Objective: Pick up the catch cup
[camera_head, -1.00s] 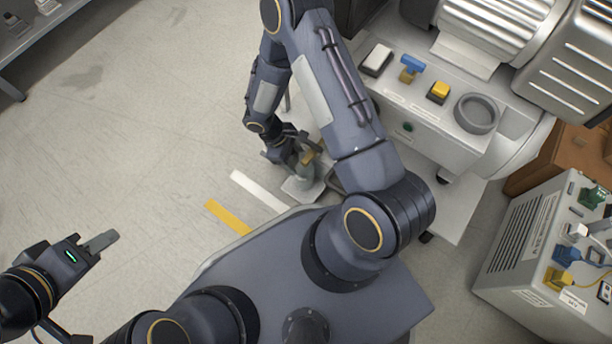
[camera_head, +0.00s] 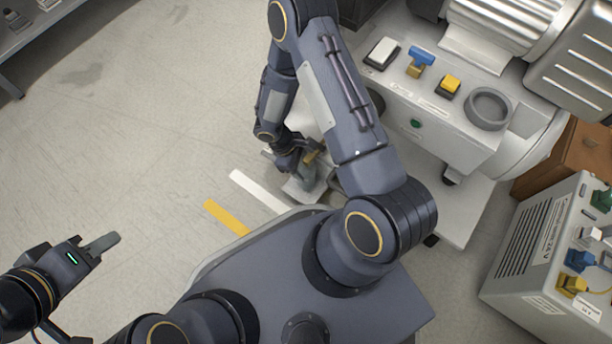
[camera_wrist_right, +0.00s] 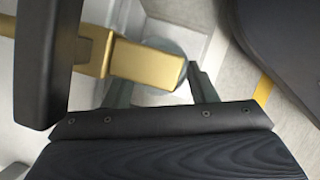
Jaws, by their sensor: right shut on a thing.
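The catch cup appears as a small grey round shape (camera_wrist_right: 168,46) in the right wrist view, mostly hidden behind a brass-coloured bar (camera_wrist_right: 147,62). My right gripper (camera_wrist_right: 165,88) has its two grey-green fingers on either side of the cup, shut on it. In the head view my right gripper (camera_head: 306,172) is low beside the compressor stand, over a pale plate (camera_head: 298,192); the cup is hard to make out there. My left gripper (camera_head: 112,240) is far off at the left over bare floor, seen edge-on, so its opening cannot be told.
The white compressor stand (camera_head: 445,140) carries a white switch, a blue-handled valve (camera_head: 420,62), a yellow-topped block (camera_head: 448,85) and a grey ring-shaped dish (camera_head: 488,108). A grey box with coloured connectors (camera_head: 545,250) stands right. The floor at left is clear.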

